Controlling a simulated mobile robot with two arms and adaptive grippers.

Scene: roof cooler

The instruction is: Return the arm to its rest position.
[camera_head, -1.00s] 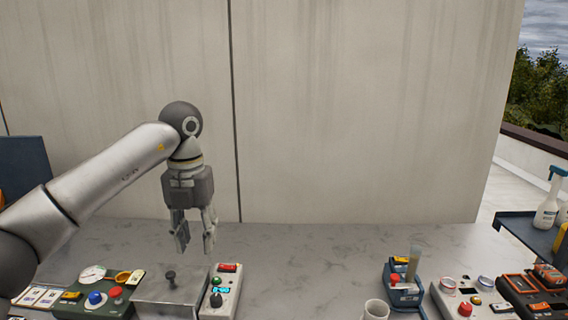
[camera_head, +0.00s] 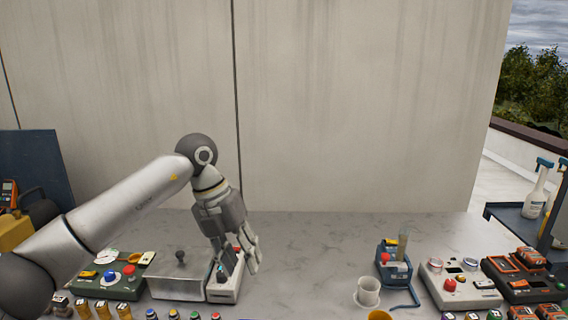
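My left arm (camera_head: 120,212) reaches in from the left. It bends down at a dark round joint to my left gripper (camera_head: 239,264). The gripper tilts down and to the right over a small light control box (camera_head: 233,284), hiding part of it. Its fingers are apart, with nothing seen between them. I cannot tell whether a fingertip touches the control box. My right gripper is not in view.
Beside the gripper stand a grey metal box (camera_head: 176,286) with a black knob and a green panel (camera_head: 97,283). A white cup (camera_head: 368,292), a blue device (camera_head: 394,268) and control boxes (camera_head: 459,289) stand at right. The mid-counter (camera_head: 310,250) is clear.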

